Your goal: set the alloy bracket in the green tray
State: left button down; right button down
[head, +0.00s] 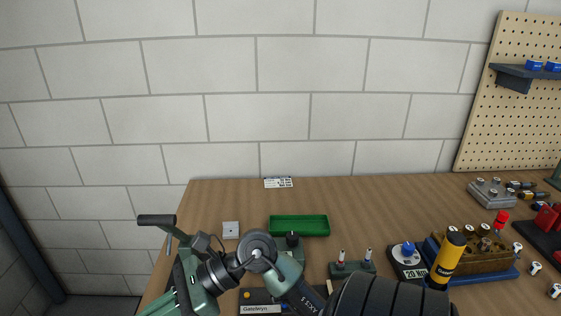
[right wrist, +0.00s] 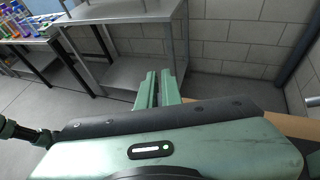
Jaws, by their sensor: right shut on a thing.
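The green tray (head: 299,234) lies on the wooden bench, and its visible inside looks empty. A small light-grey square piece (head: 231,229) with a dark dot lies flat to the left of the tray; I cannot tell whether it is the alloy bracket. My right arm reaches across the front of the bench to the left. In the right wrist view, my right gripper's green fingers (right wrist: 159,88) are close together and point out over the floor. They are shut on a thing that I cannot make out. My left gripper is not in view.
A label card (head: 278,183) lies at the back. A metal shelf table (right wrist: 120,72) stands beyond.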

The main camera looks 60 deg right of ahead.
aim_at(299, 225)
jog(key=k+l+u, duration=0.15)
jog(key=k+l, duration=0.15)
jog(key=k, duration=0.2)
jog(key=k+l+u, duration=0.2)
jog(key=k, duration=0.35)
jog(key=k+l+u, duration=0.15)
jog(key=k, duration=0.4)
jog(key=k+l, duration=0.2)
jog(key=k, duration=0.15)
jog(key=i+l, duration=0.75)
jog(key=l, duration=0.05)
